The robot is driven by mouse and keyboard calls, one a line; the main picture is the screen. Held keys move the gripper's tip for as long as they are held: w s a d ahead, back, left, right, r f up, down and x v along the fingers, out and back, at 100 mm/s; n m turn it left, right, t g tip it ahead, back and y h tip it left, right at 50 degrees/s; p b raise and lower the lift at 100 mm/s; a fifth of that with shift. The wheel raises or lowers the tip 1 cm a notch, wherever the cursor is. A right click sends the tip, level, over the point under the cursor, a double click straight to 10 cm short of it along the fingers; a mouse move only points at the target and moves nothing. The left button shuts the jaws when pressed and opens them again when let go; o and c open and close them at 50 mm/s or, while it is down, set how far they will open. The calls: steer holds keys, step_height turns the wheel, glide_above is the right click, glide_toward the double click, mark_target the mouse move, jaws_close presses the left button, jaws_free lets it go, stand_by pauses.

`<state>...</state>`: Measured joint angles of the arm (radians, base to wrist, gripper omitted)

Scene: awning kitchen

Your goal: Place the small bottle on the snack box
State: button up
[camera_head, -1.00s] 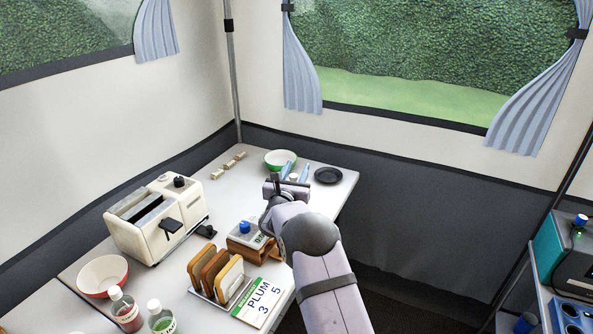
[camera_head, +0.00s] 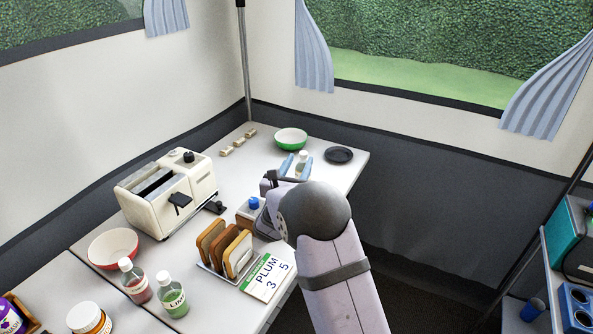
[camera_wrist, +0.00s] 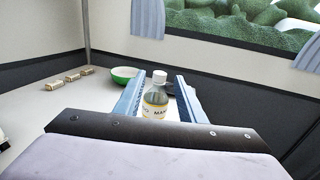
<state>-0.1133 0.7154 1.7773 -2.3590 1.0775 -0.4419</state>
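The small bottle (camera_wrist: 155,103) is clear with a white cap and a pale, yellowish label. It stands upright, and in the head view its top (camera_head: 303,157) shows at my fingers. My gripper (camera_wrist: 161,77) is open, with one light blue finger on each side of the bottle. A gap shows at the right finger; I cannot tell if the left one touches. In the head view my gripper (camera_head: 297,165) is low over the far part of the table.
A green bowl (camera_head: 291,140) and a dark plate (camera_head: 339,155) lie beyond my gripper. The toaster (camera_head: 168,190), toast rack (camera_head: 222,248) and PLUM card (camera_head: 268,277) are nearer. Two sauce bottles, one with green contents (camera_head: 173,299), stand at front left.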

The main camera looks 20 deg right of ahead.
steer(key=shift+v, duration=1.25)
steer(key=shift+d, duration=0.1)
steer(key=s+d+f+m+g, duration=0.3)
steer(key=s+m+g, duration=0.15)
steer(key=s, duration=0.35)
steer(key=s+d+f+m+g, duration=0.35)
steer(key=s+m, duration=0.25)
steer(key=s, duration=0.2)
steer(key=s+d+f+m+g, duration=0.2)
steer(key=s+m+g, duration=0.25)
steer(key=s, duration=0.25)
steer(key=s+a+f+m+g+y, duration=0.1)
steer(key=s+a+f+m+y, duration=0.2)
steer(key=s+a+m, duration=0.4)
steer(key=s+a+f+m+g+y, duration=0.1)
steer(key=s+a+f+m+y, duration=0.1)
steer(key=s+a+m+y, duration=0.4)
steer(key=s+a+m, duration=0.1)
steer(key=s+a, duration=0.1)
steer(key=s, duration=0.2)
steer(key=shift+a+f+m+g+y, duration=0.3)
steer(key=shift+a+f+g, duration=0.05)
steer(key=shift+a, duration=0.05)
